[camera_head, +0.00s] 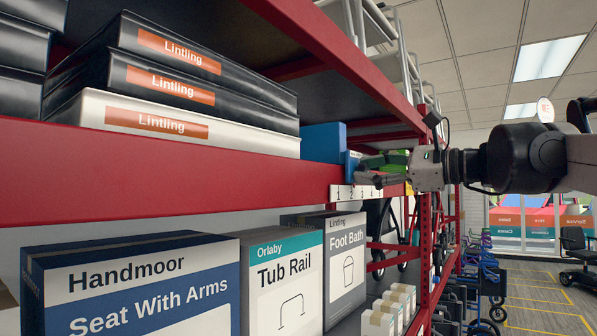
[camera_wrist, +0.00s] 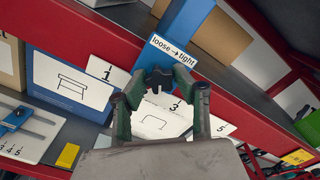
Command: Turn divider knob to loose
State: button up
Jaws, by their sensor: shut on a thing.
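My gripper (camera_wrist: 160,97) is closed around a small dark knob (camera_wrist: 158,78) in the wrist view, one green-grey finger on each side. The knob sits at the front of a blue divider (camera_wrist: 190,20). A white label reading "loose → tight" (camera_wrist: 173,50) is just beyond the knob. A numbered white scale (camera_wrist: 107,72) shows partly below the divider. In the head view my gripper (camera_head: 372,170) reaches the red shelf edge from the right, above the scale (camera_head: 355,192). The knob is hidden there by the fingers, and its turn angle cannot be told.
Lintling boxes (camera_head: 180,90) stack on the upper shelf at left. Handmoor (camera_head: 130,290), Tub Rail (camera_head: 285,285) and Foot Bath (camera_head: 345,260) boxes stand below. A red upright (camera_head: 424,240) is close under my wrist. The aisle (camera_head: 540,300) at right has open floor.

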jog(key=shift+n, duration=0.3)
jog(key=n, duration=0.4)
jog(key=shift+p, duration=0.35)
jog(key=n, duration=0.6)
jog(key=shift+p, duration=0.3)
jog(key=n, duration=0.4)
jog(key=shift+n+p, duration=0.3)
jog(key=shift+n, duration=2.4)
jog(key=o, duration=1.2)
jog(key=shift+c, duration=0.2)
jog(key=shift+d, duration=0.15)
